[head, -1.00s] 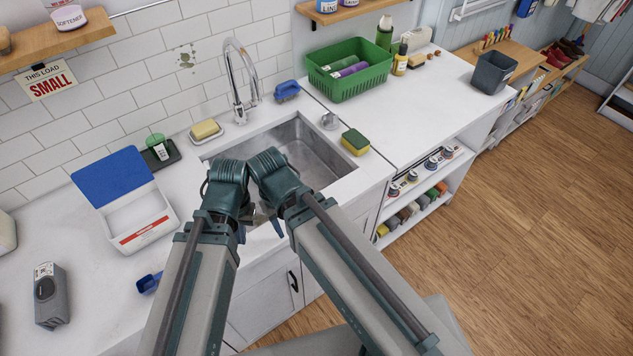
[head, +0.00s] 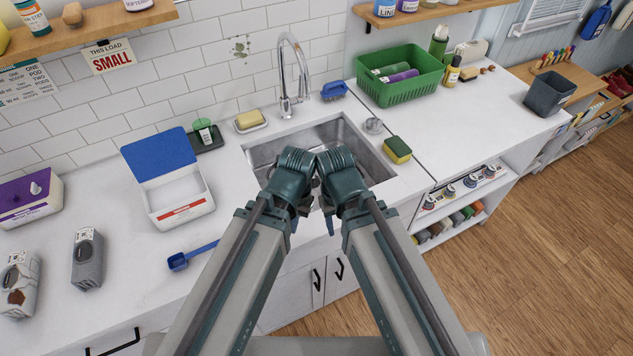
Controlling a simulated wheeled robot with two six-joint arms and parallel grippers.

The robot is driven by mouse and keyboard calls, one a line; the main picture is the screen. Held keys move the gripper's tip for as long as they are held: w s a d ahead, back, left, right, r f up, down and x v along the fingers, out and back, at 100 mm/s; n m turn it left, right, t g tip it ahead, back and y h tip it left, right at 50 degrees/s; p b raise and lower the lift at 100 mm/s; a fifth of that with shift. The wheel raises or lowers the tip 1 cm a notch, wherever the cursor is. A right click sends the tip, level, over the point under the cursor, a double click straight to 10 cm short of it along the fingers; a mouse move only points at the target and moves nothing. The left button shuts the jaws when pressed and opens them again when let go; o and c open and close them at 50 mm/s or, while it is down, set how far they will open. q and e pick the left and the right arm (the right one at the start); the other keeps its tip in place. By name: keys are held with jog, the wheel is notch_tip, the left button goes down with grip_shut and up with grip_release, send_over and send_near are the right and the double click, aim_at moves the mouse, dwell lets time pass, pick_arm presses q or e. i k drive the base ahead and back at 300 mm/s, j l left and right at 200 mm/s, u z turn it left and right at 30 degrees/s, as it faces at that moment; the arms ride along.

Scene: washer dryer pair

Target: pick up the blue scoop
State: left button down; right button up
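The blue scoop (head: 180,261) lies on the white countertop (head: 130,290), in front of an open white box with a blue lid (head: 180,197). Its handle points right, toward my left arm. My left gripper (head: 312,196) and my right gripper (head: 330,198) are close together in front of the sink. Both point away from the camera, and their fingers are mostly hidden behind the wrists. Both are well to the right of the scoop and apart from it.
A sink with a tall faucet (head: 290,75) is behind my grippers. Grey cartons (head: 88,260) and a purple-topped box (head: 30,198) stand left of the scoop. A green basket (head: 400,92) and a sponge (head: 397,150) are at right. Counter around the scoop is clear.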

aim_at(176, 262)
jog(key=u, duration=1.4)
